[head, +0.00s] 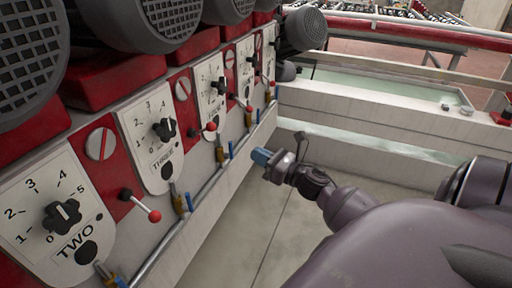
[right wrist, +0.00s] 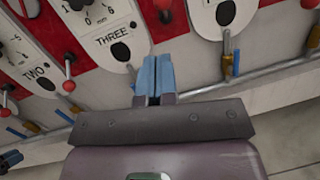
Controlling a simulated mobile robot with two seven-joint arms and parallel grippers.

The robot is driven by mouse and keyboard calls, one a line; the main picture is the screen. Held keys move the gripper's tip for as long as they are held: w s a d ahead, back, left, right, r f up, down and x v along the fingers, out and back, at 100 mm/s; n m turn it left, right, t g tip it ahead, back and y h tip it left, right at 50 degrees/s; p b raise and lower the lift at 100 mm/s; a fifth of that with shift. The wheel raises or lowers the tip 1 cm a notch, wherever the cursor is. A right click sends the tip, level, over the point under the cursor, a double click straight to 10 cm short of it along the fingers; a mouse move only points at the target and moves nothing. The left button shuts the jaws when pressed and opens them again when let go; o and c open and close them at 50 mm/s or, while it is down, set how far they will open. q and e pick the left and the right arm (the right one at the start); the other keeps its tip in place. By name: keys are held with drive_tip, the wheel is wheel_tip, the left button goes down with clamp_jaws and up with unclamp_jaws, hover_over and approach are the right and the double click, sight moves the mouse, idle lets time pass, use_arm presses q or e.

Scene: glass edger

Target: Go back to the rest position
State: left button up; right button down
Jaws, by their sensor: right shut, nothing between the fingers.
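My right gripper (head: 262,157) shows in the head view with blue fingertips, in front of the lower edge of the machine panel. It also shows in the right wrist view (right wrist: 152,77), its blue fingers shut together with nothing between them. My right arm comes in from the lower right of the head view.
The edger panel (head: 105,140) runs along the left with black dial knobs (head: 164,129), red-tipped levers (head: 154,216) and a pipe (head: 205,190) below. Grey motors (head: 140,20) stand above. A pale trough (head: 390,115) lies behind my arm. Open floor (head: 250,240) shows below.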

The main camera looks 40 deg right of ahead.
idle(0.5)
drive_tip(key=s+a+f+m+g+h, duration=0.25)
drive_tip(key=f+m, duration=0.35)
drive_tip(key=m, duration=0.8)
drive_tip(key=s+a+f+m+g+h, duration=0.15)
drive_tip(key=f+m+h, duration=0.35)
drive_tip(key=m, duration=1)
drive_tip(key=s+a+f+m+g+y, duration=0.2)
drive_tip(key=s+a+f+m+g, duration=0.2)
drive_tip(key=s+a+f+m, duration=0.3)
drive_tip(key=s+a+f, duration=0.4)
drive_tip(key=s, duration=0.2)
drive_tip(key=shift+f, duration=0.3)
